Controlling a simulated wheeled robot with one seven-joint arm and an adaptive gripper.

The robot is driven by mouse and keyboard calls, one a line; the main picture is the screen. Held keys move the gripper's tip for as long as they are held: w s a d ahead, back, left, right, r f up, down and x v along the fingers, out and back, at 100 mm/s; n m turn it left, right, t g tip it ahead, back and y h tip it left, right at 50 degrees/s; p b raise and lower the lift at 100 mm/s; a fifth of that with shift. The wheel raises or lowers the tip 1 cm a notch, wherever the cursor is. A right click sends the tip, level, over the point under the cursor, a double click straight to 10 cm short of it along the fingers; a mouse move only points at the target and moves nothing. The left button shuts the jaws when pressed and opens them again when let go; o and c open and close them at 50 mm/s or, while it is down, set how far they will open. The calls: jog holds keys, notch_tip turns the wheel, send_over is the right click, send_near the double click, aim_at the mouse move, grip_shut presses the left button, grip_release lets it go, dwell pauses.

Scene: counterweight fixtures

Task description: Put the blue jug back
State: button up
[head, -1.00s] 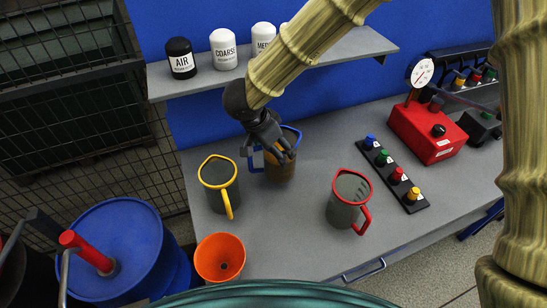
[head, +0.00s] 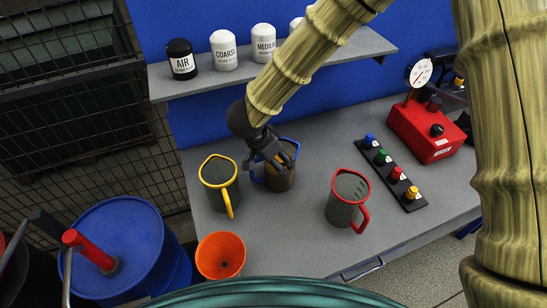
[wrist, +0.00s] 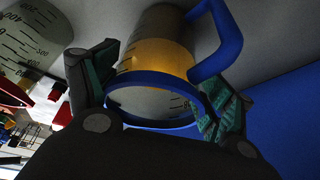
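The yellow-rimmed jug (head: 219,183) stands close on the left, the red-rimmed jug (head: 346,199) to the right. An orange cup (head: 220,256) is at the front left. A knob strip (head: 394,174) and red gauge box (head: 428,130) are further right. A shelf (head: 283,66) with jars overhangs behind.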

jog(key=shift+o, duration=1.2)
jog(key=shift+r, duration=0.1)
jog(key=b+v, duration=0.2)
jog(key=v, duration=1)
